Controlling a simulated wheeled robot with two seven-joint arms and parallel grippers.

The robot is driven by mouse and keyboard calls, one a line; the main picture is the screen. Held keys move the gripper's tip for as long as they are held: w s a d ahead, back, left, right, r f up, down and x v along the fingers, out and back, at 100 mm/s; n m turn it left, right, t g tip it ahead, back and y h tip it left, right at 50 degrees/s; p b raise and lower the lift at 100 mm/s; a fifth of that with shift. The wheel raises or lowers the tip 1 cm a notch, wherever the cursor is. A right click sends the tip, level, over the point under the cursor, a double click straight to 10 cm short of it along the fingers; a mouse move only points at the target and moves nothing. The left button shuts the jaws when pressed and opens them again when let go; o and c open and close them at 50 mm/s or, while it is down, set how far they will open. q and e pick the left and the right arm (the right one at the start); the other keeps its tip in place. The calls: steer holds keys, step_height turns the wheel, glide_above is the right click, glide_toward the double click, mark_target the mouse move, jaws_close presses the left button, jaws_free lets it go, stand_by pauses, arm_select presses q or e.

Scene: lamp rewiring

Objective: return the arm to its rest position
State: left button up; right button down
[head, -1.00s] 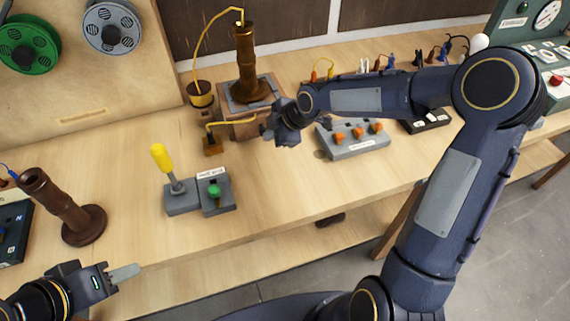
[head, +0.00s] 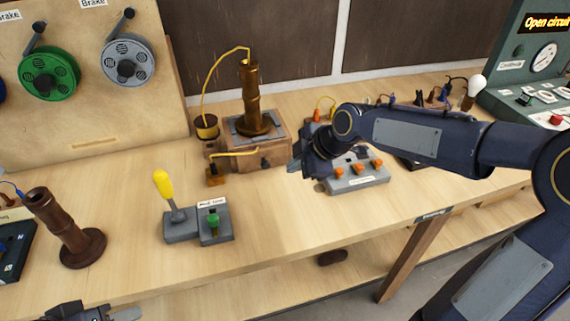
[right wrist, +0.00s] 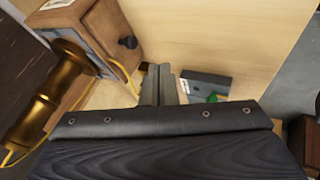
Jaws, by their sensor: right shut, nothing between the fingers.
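My right arm (head: 405,137) reaches in from the right over the bench. Its gripper (head: 296,164) points left, beside the wooden box that carries the brass lamp column and left of the grey panel with orange knobs. In the right wrist view the two fingers (right wrist: 160,84) lie together, shut, with nothing between them. My left gripper (head: 125,314) only just shows at the bottom left edge; its jaws cannot be made out.
The lamp column (head: 252,100) on its wooden box (head: 274,151) stands close to the right gripper. The orange-knob panel (head: 343,185) lies partly under my right arm. A yellow-handled lever (head: 164,186) stands front left. The bench's front middle (head: 285,230) is clear.

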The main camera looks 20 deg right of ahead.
steer(key=s+d+m, duration=0.2)
steer(key=s+m, duration=0.7)
steer(key=s, duration=0.3)
steer(key=s+d+f+m+h, duration=0.1)
steer(key=s+d+m, duration=0.1)
steer(key=s+m, duration=0.7)
steer(key=s, duration=0.4)
steer(key=shift+s+d+m, duration=0.25)
steer(key=shift+s+m, duration=0.05)
steer(key=shift+m, duration=0.1)
